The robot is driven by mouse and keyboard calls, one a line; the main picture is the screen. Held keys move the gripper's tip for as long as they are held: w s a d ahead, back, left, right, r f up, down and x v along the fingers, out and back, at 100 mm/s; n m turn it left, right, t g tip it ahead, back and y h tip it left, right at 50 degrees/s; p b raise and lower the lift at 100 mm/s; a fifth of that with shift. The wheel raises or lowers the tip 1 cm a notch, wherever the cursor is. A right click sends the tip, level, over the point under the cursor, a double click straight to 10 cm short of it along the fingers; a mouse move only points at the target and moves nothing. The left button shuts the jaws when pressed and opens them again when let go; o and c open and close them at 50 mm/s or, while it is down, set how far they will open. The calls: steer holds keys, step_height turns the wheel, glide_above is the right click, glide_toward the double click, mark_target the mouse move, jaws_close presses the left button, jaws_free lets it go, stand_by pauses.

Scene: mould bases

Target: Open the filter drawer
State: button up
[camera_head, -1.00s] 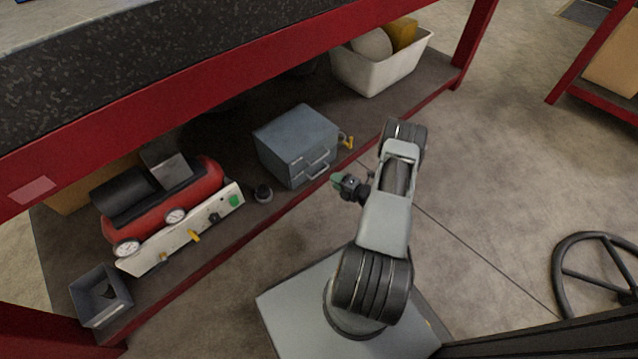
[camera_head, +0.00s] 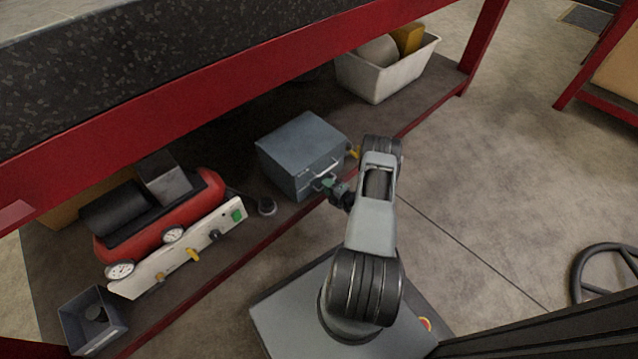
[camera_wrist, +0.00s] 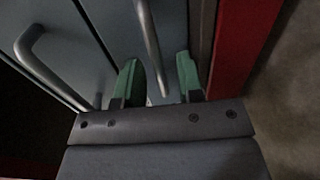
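One handle (camera_head: 326,181) shows right beside my gripper (camera_head: 335,189) in the head view. In the wrist view, my gripper (camera_wrist: 158,80) has its two green fingers apart. The drawers look shut. No label shows which one is the filter drawer.
A red compressor (camera_head: 160,222) with gauges and a white panel stands left of the box. A yellow-handled valve (camera_head: 353,153) sits at the box's right side. The red shelf edge (camera_wrist: 232,45) runs close by my right finger. A white bin (camera_head: 388,78) stands farther back.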

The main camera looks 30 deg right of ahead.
steer(key=shift+w+a+f, duration=0.15)
steer(key=shift+w, duration=0.45)
steer(key=shift+a, duration=0.1)
jaws_close()
